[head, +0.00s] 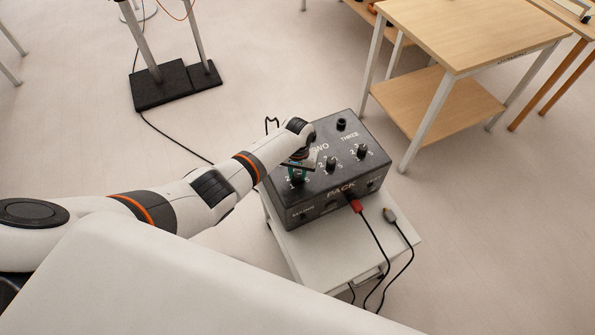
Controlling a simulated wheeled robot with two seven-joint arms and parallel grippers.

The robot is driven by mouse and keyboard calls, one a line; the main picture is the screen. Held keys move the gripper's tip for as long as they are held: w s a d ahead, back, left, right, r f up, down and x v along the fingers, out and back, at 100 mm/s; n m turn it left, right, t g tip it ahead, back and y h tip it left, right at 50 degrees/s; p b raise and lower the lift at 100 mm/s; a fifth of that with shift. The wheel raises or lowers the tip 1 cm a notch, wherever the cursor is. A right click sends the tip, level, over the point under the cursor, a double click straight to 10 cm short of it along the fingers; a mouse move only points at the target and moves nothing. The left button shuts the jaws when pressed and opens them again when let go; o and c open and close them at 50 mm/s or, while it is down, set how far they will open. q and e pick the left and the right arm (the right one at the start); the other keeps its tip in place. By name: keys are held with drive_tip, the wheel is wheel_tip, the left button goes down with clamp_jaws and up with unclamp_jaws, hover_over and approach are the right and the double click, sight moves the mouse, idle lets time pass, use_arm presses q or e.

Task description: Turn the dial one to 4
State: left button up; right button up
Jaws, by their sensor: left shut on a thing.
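A dark grey box (318,203) marked PACK stands on a small white stand (400,235). Its top carries a row of black knobs with white numbers. Dial one (297,179) is the leftmost knob, mostly hidden under my gripper; its pointer setting cannot be read. The dial marked TWO (330,164) and the dial marked THREE (361,152) are to its right, free. My left gripper (296,171) comes down from above and is shut on dial one. My right gripper is not in view.
A red plug (355,206) with a black cable is at the box's front. A grey-tipped cable (390,215) lies on the stand beside the box. A wooden table (470,30) stands at the upper right. Black base plates (165,90) with metal posts stand on the floor behind.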

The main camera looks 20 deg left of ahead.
sight(297, 174)
use_arm(q)
drive_tip(key=shift+m, duration=0.6)
drive_tip(key=o, duration=1)
drive_tip(key=shift+r, duration=0.6)
wheel_tip(297, 174, up, 11)
drive_tip(key=shift+f, duration=0.1)
